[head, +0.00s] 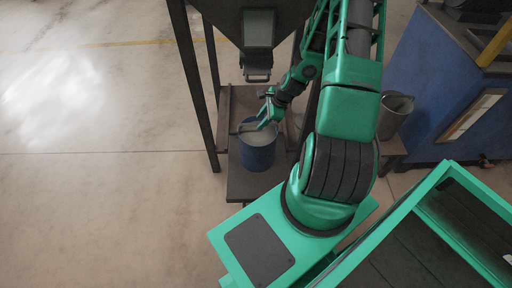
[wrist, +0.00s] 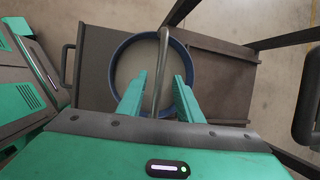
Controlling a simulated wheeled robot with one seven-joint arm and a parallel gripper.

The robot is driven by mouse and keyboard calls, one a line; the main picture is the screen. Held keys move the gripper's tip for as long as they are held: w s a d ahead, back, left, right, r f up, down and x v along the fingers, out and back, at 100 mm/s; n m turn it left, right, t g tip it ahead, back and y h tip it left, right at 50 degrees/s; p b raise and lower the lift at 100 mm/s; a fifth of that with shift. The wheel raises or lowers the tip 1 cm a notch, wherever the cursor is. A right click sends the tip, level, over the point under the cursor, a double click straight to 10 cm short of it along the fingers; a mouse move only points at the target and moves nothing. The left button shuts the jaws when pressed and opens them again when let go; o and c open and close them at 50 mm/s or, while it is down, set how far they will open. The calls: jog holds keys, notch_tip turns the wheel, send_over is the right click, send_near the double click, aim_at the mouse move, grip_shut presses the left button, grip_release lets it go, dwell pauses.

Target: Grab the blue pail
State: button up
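The blue pail (head: 257,156) stands upright on a dark platform below the hopper in the head view. It holds pale material, and its blue rim shows in the wrist view (wrist: 187,62). Its thin grey handle (wrist: 162,70) stands raised over the opening. My gripper (head: 267,116) is above the pail. In the wrist view, my gripper (wrist: 160,79) has its two green fingers apart, with the handle between them and a gap on each side. Finger depth relative to the handle is hard to tell.
A dark hopper (head: 258,30) on metal legs stands over the platform (head: 243,187). A grey bucket (head: 395,113) stands on the right beside a blue machine (head: 432,85). The floor on the left is clear.

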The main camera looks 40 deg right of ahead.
aim_at(257, 124)
jog(key=shift+x, duration=2.25)
jog(key=shift+w, duration=0.1)
jog(key=shift+r, duration=0.1)
grip_shut()
jog(key=shift+d, duration=0.1)
jog(key=shift+w, duration=0.1)
